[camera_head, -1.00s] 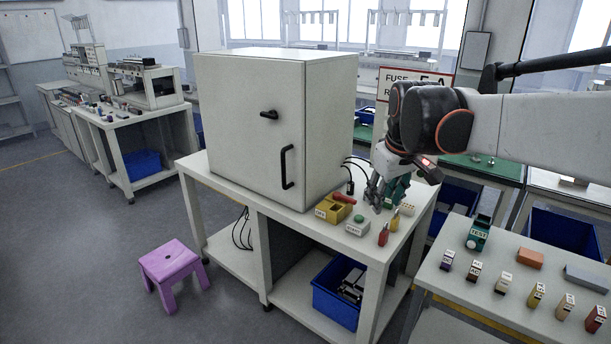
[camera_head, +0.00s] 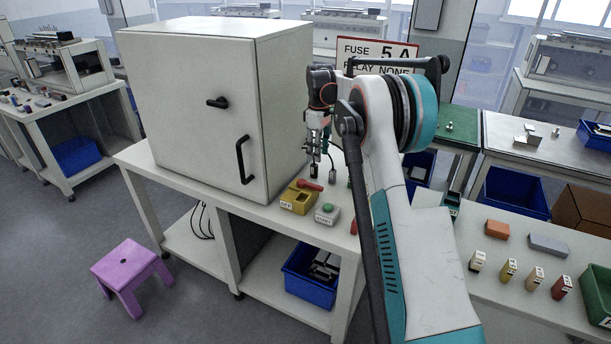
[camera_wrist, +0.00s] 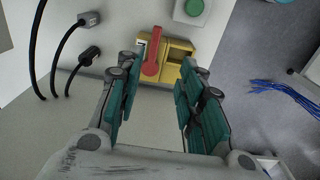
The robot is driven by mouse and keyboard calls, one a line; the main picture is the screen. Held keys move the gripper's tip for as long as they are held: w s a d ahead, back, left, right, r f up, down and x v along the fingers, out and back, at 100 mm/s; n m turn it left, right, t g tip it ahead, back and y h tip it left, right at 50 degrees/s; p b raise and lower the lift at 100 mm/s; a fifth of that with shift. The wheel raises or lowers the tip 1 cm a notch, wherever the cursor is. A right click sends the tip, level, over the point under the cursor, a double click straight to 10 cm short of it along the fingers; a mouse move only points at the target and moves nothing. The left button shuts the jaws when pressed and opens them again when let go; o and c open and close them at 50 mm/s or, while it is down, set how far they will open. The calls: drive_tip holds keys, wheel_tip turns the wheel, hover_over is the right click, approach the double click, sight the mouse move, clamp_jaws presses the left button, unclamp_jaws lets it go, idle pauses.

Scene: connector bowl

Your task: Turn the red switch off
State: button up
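The red switch (camera_head: 309,185) is a red lever on a yellow box (camera_head: 297,202) on the white bench, beside the cabinet. In the wrist view the red lever (camera_wrist: 153,52) lies along the yellow box (camera_wrist: 178,56), just beyond my fingertips and between their lines. My gripper (camera_head: 316,152) is above the bench behind the switch in the head view. In the wrist view its teal-padded fingers (camera_wrist: 157,85) are spread wide, with nothing between them. It does not appear to touch the lever.
A grey box with a green button (camera_head: 327,212) stands right of the switch. The big white cabinet (camera_head: 192,105) is close on the left. Black cables and plugs (camera_wrist: 88,54) lie near the switch. A purple stool (camera_head: 130,270) stands on the floor.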

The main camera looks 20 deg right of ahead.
sight(316, 185)
drive_tip(key=f+b, duration=0.1)
drive_tip(key=f, duration=0.4)
drive_tip(key=f+b, duration=0.1)
drive_tip(key=f, duration=0.4)
drive_tip(key=w+f+b, duration=0.1)
drive_tip(key=f+b, duration=0.1)
drive_tip(key=f, duration=0.2)
drive_tip(key=shift+w+d+f, duration=0.1)
drive_tip(key=shift+d+f, duration=0.1)
drive_tip(key=shift+f, duration=0.2)
clamp_jaws()
